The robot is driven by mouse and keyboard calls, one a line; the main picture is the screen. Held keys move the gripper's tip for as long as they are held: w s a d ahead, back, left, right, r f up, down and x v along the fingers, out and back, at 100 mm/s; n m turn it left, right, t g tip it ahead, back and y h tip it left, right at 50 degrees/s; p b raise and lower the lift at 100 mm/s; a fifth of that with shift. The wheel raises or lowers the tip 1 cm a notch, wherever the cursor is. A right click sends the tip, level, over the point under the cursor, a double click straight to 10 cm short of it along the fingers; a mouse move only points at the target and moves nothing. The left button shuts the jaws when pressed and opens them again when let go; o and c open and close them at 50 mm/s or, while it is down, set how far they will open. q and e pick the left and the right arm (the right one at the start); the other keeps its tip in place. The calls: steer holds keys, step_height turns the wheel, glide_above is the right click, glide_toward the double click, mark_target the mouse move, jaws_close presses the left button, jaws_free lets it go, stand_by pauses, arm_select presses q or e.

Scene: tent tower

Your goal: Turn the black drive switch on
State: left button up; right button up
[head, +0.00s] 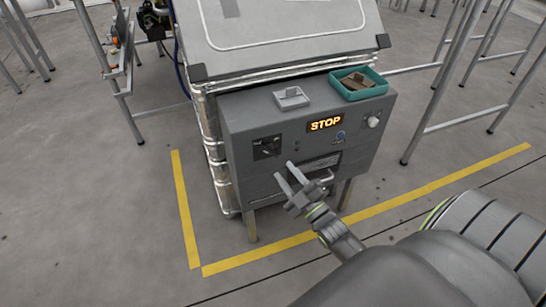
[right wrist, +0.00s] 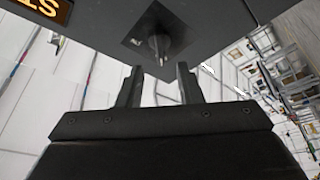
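The black drive switch (head: 267,147) is on the left part of the grey control box's front, a dark knob on a dark square plate. In the right wrist view the switch knob (right wrist: 158,44) shows just beyond my fingertips. My right gripper (head: 285,172) is in front of the box, below and slightly right of the switch. In the right wrist view my right gripper (right wrist: 158,78) has its fingers apart, with nothing between them. I see no contact with the switch. My left gripper is not in view.
The grey control box (head: 240,180) has a lit STOP display (head: 326,124), a round pale knob (head: 373,122) and a handle area. A teal tray (head: 380,88) and small grey tray (head: 291,98) stand on top. Yellow tape (head: 270,251) marks the floor; metal legs stand around.

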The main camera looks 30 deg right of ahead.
mark_target(271, 154)
steer(key=x, duration=0.6)
steer(key=shift+w, duration=0.4)
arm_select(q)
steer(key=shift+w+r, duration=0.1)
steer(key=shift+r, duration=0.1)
arm_select(e)
steer(key=c, duration=0.6)
